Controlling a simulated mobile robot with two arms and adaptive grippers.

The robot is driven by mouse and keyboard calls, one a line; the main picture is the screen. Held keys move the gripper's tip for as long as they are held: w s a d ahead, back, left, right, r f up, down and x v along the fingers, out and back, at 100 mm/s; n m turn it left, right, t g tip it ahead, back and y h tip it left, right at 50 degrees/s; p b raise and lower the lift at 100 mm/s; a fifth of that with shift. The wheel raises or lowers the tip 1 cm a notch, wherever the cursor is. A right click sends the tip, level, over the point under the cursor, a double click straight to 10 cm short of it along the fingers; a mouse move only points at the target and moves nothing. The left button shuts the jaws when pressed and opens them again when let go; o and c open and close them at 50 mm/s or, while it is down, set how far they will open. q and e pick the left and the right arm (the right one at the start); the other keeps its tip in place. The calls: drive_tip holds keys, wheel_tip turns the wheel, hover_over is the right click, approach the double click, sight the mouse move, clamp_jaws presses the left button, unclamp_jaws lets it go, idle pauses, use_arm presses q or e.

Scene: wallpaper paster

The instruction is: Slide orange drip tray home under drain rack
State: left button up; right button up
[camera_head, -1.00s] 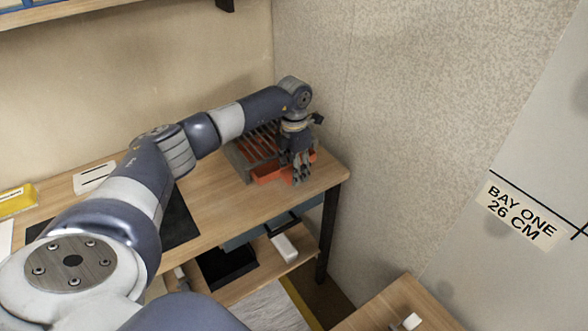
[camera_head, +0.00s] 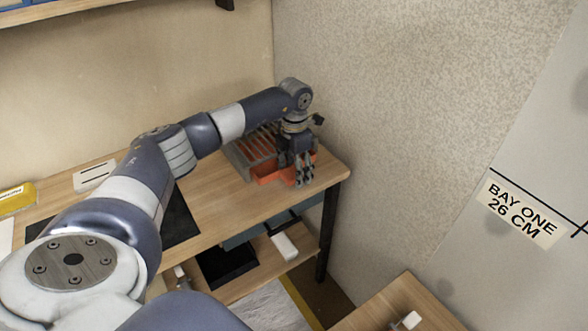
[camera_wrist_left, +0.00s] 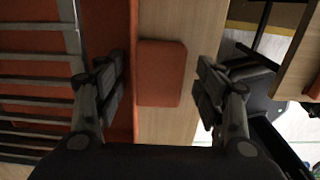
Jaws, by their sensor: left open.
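The grey slatted drain rack (camera_head: 238,157) stands at the back right of the wooden bench. The orange drip tray (camera_head: 268,178) is under it; orange shows between the bars, and its front part sticks out. In the left wrist view the rack bars (camera_wrist_left: 35,82) lie at left, with an orange tab (camera_wrist_left: 161,73) at the tray's front. My left gripper (camera_head: 304,182) is open and points down at the tray's front. In the wrist view the tab shows between its fingers (camera_wrist_left: 160,92), with a gap on the right; I cannot tell contact on the left. My right gripper is out of view.
A wall (camera_head: 400,120) rises close to the right of the bench (camera_head: 215,205). A lower shelf holds a black tray (camera_head: 225,264) and a white block (camera_head: 284,246). A white slotted piece (camera_head: 95,175) and a yellow box (camera_head: 16,198) are at left.

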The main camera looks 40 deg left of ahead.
use_arm(q)
drive_tip(key=shift+a, duration=0.1)
drive_tip(key=shift+w+r, duration=0.1)
drive_tip(key=shift+r, duration=0.1)
wheel_tip(320, 180, up, 7)
drive_tip(key=shift+r, duration=0.2)
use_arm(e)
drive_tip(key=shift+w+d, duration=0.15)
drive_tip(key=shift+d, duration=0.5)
use_arm(q)
drive_tip(key=shift+r, duration=0.1)
